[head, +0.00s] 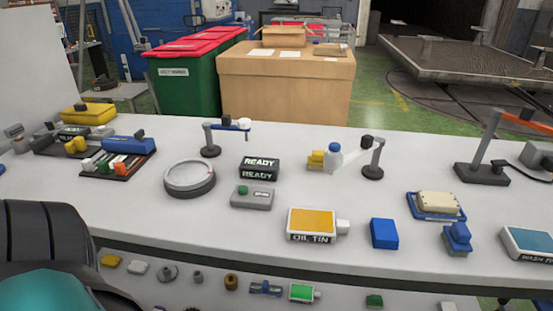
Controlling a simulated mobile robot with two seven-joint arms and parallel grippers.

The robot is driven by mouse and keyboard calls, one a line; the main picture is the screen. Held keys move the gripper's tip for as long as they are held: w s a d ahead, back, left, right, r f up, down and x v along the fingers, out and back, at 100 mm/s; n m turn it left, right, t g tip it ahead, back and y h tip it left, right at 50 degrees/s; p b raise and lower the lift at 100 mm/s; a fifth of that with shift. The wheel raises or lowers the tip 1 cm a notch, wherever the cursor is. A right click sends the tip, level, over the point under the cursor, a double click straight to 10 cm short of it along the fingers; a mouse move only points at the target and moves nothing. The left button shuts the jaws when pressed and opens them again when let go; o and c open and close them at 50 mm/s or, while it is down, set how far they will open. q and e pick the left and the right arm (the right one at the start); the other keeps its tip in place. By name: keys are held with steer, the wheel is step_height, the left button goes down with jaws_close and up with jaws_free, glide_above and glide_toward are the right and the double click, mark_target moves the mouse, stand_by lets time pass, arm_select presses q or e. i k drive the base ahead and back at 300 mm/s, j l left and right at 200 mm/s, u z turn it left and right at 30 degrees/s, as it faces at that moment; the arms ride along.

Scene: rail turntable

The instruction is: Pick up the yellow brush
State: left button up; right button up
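I cannot tell for sure which yellow thing is the brush. A small yellow block-like thing (317,159) stands on the white bench beside a clear bottle with a blue cap (334,157). Another small yellow thing (77,146) lies at the dark tray on the left. A larger yellow case-like thing (88,114) with a black top part lies behind that tray. A small yellow piece (111,261) lies on the lower shelf. Neither of my grippers shows; only a dark and teal part, likely of my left arm, fills the lower left corner.
The white bench (120,205) also carries a round grey dial (190,179), a READY box (259,168), an oil tin (312,223), a blue block (384,233), and a small lamp-like stand (372,171). A taller stand (482,172) is at the right. The bench's front left is clear.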

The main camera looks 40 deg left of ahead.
mark_target(315, 161)
steer(key=u, duration=1.05)
